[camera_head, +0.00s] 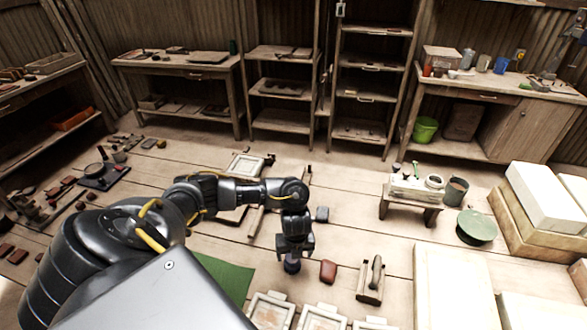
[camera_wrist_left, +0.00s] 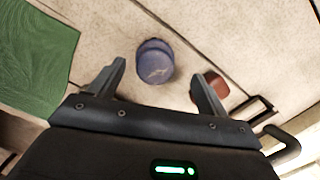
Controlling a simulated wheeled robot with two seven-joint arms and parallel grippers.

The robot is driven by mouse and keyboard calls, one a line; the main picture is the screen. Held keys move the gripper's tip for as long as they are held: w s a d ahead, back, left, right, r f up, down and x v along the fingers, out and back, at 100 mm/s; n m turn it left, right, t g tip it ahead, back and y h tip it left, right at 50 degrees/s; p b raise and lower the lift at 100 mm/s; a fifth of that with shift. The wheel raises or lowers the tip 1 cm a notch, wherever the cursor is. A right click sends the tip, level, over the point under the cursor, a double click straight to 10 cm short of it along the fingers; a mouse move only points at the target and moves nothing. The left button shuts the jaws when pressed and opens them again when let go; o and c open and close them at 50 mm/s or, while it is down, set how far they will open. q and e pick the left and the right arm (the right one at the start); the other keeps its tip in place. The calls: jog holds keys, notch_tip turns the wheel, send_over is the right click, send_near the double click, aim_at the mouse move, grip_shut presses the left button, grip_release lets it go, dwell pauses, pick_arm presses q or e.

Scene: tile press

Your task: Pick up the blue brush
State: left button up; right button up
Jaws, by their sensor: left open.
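A blue, rounded object (camera_wrist_left: 154,62), which I take to be the blue brush, stands on the pale floor between my left gripper's fingertips in the left wrist view. It also shows in the head view as a small dark blue shape (camera_head: 292,267) just under the gripper. Its bristles cannot be made out. My left gripper (camera_head: 293,252) points down over it. In the left wrist view its fingers (camera_wrist_left: 158,72) are open, one on each side of the object, with gaps and nothing gripped. My right gripper is not in view.
A red-brown block (camera_head: 328,271) lies close to the right of the blue object. A handled tool (camera_head: 371,283) stands farther right. Pale square frames (camera_head: 322,318) lie in front, and a green mat (camera_head: 228,277) lies to the left. A low bench (camera_head: 411,203) stands back right.

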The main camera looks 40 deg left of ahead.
aim_at(292, 261)
pick_arm(q)
jog(key=shift+s, duration=0.1)
jog(key=shift+s+a+f, duration=0.1)
jog(key=shift+s+f, duration=0.05)
jog(key=shift+f, duration=0.15)
jog(key=f, duration=0.3)
jog(key=shift+a+f, duration=0.3)
jog(key=shift+f, duration=0.05)
jog(key=shift+w+a+f, duration=0.1)
jog(key=shift+w+f, duration=0.1)
jog(key=shift+f, duration=0.25)
jog(key=shift+c, duration=0.7)
jog(key=c, duration=0.9)
jog(key=shift+c, duration=0.2)
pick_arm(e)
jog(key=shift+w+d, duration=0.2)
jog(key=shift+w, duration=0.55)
pick_arm(q)
jog(key=shift+r, duration=0.1)
